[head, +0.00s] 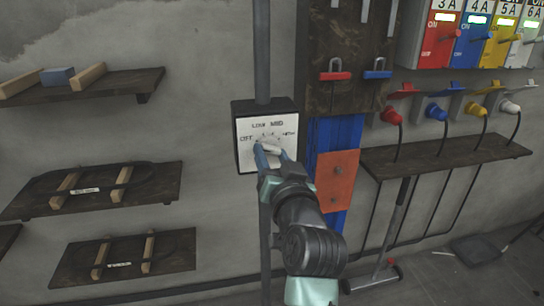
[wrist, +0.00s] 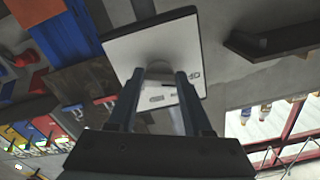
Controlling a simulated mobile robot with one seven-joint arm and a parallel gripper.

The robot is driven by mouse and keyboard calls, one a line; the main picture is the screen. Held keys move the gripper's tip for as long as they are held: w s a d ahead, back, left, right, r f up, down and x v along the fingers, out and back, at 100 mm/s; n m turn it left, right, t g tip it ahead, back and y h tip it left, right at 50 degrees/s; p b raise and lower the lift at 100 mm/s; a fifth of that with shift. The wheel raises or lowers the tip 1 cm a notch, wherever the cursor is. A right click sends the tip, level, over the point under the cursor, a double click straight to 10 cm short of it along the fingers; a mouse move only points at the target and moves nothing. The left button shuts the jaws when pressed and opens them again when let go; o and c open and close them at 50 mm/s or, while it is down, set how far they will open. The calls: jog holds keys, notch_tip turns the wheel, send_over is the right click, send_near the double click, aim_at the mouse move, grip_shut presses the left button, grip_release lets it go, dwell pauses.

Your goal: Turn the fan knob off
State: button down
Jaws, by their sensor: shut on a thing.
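The fan switch box (head: 244,160) is dark with a white face, mounted on the wall on a vertical pipe. Its face reads OFF at the left and LOW and MED along the top. The knob (head: 269,148) is pale and sits at the middle of the face, partly hidden by my gripper. My gripper (head: 267,158) is at the box, shut on the knob. In the wrist view the two fingers of my gripper (wrist: 160,88) reach to the white face of the box (wrist: 128,48), one on each side of the pale knob (wrist: 158,88). The knob's pointer direction is not clear.
Wall shelves (head: 92,190) hang at the left. A dark board (head: 340,95) with red and blue padlocks is right of the box. Colored breaker boxes (head: 440,45), plugs with cables and a shelf (head: 450,152) are farther right.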

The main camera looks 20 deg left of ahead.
jog(key=shift+c, duration=1.6)
grip_release()
jog(key=shift+s, duration=0.1)
jog(key=v, duration=1.3)
jog(key=s+d+r+t+h, duration=0.1)
jog(key=d+r+t+h, duration=0.15)
jog(key=r, duration=0.55)
jog(key=d+r+t+h, duration=0.1)
jog(key=d+r+t, duration=0.25)
jog(key=r, duration=0.55)
jog(key=s+d+r+m+t+h, duration=0.1)
jog(key=s+d+r+t+h, duration=0.2)
jog(key=s+r, duration=0.3)
jog(key=s+d+r+m+t+h, duration=0.25)
jog(key=s+r+t+h, duration=0.2)
jog(key=r, duration=0.45)
notch_tip(320, 180, up, 22)
jog(key=w+g+y+p, duration=0.1)
jog(key=p, duration=2.2)
jog(key=shift+f+n, duration=0.25)
jog(key=shift+n, duration=0.2)
